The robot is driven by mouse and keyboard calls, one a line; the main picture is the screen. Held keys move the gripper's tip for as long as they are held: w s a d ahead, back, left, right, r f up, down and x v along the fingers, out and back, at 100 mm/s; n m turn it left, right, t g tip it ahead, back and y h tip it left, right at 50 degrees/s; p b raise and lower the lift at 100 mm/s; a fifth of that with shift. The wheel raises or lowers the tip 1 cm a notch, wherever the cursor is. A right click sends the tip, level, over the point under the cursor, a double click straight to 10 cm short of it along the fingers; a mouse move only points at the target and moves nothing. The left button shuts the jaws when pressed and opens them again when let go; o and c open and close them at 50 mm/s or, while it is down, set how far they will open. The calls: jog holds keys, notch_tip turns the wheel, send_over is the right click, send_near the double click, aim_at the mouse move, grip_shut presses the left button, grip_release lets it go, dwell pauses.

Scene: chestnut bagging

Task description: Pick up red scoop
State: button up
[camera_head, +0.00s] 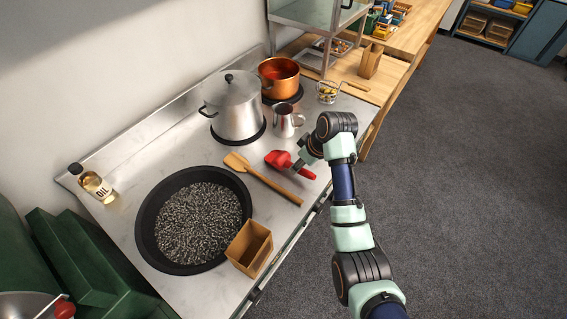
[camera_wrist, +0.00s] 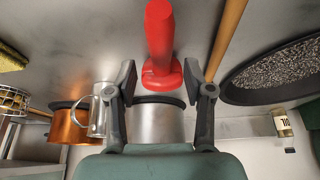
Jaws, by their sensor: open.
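The red scoop (camera_head: 282,160) lies on the metal counter just right of the wooden spatula (camera_head: 262,178). In the wrist view the scoop (camera_wrist: 159,40) shows between and beyond my two fingers, with a wider end nearer the fingertips. My gripper (camera_head: 300,168) is close to the scoop in the head view, at its right side. In the wrist view my gripper (camera_wrist: 160,76) is open, with a finger on either side of the scoop's line and a gap to each. I cannot tell whether either finger touches it. Part of the scoop is hidden by my gripper in the head view.
A black pan (camera_head: 149,222) of dark grains and a brown paper box (camera_head: 249,248) stand at the front. A steel pot (camera_head: 236,108), metal jug (camera_head: 284,122) and copper pot (camera_head: 279,75) stand behind. An oil bottle (camera_head: 97,186) is at left.

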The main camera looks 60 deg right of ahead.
aim_at(289, 165)
jog(key=b+x, duration=0.2)
jog(key=x, duration=0.3)
jog(key=shift+w, duration=0.1)
jog(key=shift+c, duration=0.2)
grip_shut()
